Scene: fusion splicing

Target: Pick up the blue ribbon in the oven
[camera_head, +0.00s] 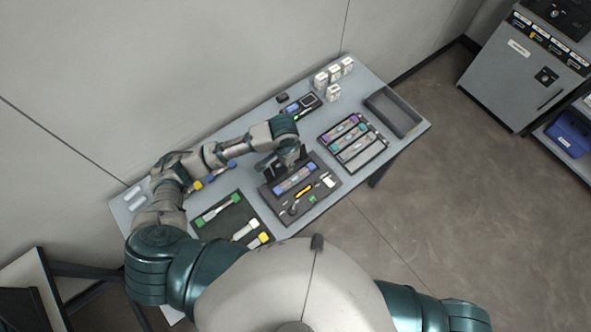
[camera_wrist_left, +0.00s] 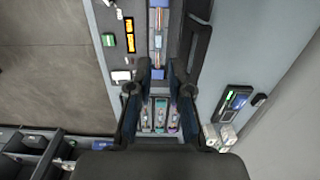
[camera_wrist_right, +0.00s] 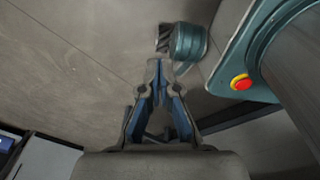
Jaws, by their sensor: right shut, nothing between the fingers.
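The oven (camera_head: 268,190) is a dark unit in the middle of the table. A pale strip with blue ends, the blue ribbon (camera_head: 294,181), lies lengthwise in its slot; it also shows in the left wrist view (camera_wrist_left: 158,22). A dark raised flap (camera_wrist_left: 198,45) stands along one side of the slot. My left gripper (camera_head: 296,163) is over the oven. In the left wrist view its fingers (camera_wrist_left: 157,66) are apart, with a blue end of the ribbon visible between them; contact cannot be told. My right gripper (camera_wrist_right: 157,66) is shut and empty, away from the table.
A mat with green, white and yellow connectors (camera_head: 232,216) lies left of the oven. A tray of several ribbon slots (camera_head: 352,142) and an empty grey bin (camera_head: 393,111) are on the right. A small dark device (camera_head: 300,106) and white boxes (camera_head: 334,75) stand behind.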

